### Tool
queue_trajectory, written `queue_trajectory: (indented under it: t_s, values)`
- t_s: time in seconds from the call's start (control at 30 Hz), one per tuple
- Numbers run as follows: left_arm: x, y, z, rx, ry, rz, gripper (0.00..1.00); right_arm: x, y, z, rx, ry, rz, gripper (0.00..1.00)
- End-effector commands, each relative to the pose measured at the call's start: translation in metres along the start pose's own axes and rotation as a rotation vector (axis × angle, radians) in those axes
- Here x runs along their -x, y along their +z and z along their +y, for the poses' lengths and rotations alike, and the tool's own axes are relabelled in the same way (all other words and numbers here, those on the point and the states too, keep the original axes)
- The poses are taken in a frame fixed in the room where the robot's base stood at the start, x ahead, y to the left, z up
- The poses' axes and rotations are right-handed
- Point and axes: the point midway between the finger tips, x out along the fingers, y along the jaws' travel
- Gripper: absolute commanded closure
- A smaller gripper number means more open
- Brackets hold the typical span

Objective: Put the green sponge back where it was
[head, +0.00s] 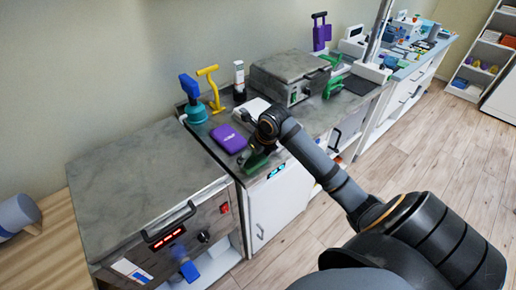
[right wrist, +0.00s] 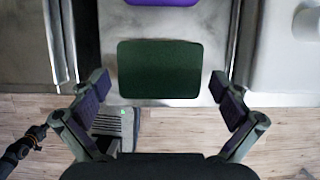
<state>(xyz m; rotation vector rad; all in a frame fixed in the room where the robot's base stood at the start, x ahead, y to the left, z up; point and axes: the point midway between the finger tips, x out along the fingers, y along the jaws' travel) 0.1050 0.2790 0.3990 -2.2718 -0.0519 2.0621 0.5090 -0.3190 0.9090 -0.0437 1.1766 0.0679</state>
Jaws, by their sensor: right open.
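The green sponge (right wrist: 159,69) is a dark green rectangle lying flat near the front edge of the grey counter. It also shows in the head view (head: 257,160), partly under my right gripper. My right gripper (right wrist: 158,82) is open, with one finger on each side of the sponge and a gap on both sides. In the head view the right gripper (head: 262,145) is over the counter's front edge, and its fingers are hard to make out. My left gripper is not seen in either view.
A purple block (head: 229,138) lies just behind the sponge. A teal and blue tool (head: 192,100), a yellow tool (head: 211,88) and a white bottle (head: 239,78) stand further back. A metal-lidded unit (head: 290,73) is to the right, and a large heater box (head: 150,190) to the left.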

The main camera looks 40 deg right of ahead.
Motion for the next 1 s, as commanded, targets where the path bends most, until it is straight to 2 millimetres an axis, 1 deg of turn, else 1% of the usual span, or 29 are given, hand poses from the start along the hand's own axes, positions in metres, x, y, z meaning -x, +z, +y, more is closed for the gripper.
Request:
queue_trajectory:
  t_s: [0.03,0.2,0.3,0.4,0.5,0.6,1.0]
  values:
    - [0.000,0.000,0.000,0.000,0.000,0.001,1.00,0.012,0.000,-0.002,0.006,-0.007,-0.001,0.00]
    - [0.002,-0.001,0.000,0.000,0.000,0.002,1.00,0.058,0.000,-0.002,0.007,-0.010,-0.001,0.00]
    - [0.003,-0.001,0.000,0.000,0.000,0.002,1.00,0.079,0.000,-0.001,0.007,-0.008,0.001,0.00]
    - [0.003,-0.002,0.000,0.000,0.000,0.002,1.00,0.093,0.000,-0.002,0.004,-0.007,0.000,0.00]
    - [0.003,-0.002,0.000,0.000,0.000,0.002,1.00,0.101,0.000,0.000,0.003,-0.003,0.000,0.00]
    - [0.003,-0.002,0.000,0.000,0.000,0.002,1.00,0.105,-0.001,0.000,0.002,-0.002,0.002,0.00]
    - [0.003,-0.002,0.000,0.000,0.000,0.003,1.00,0.106,-0.001,0.000,0.001,-0.001,0.002,0.00]
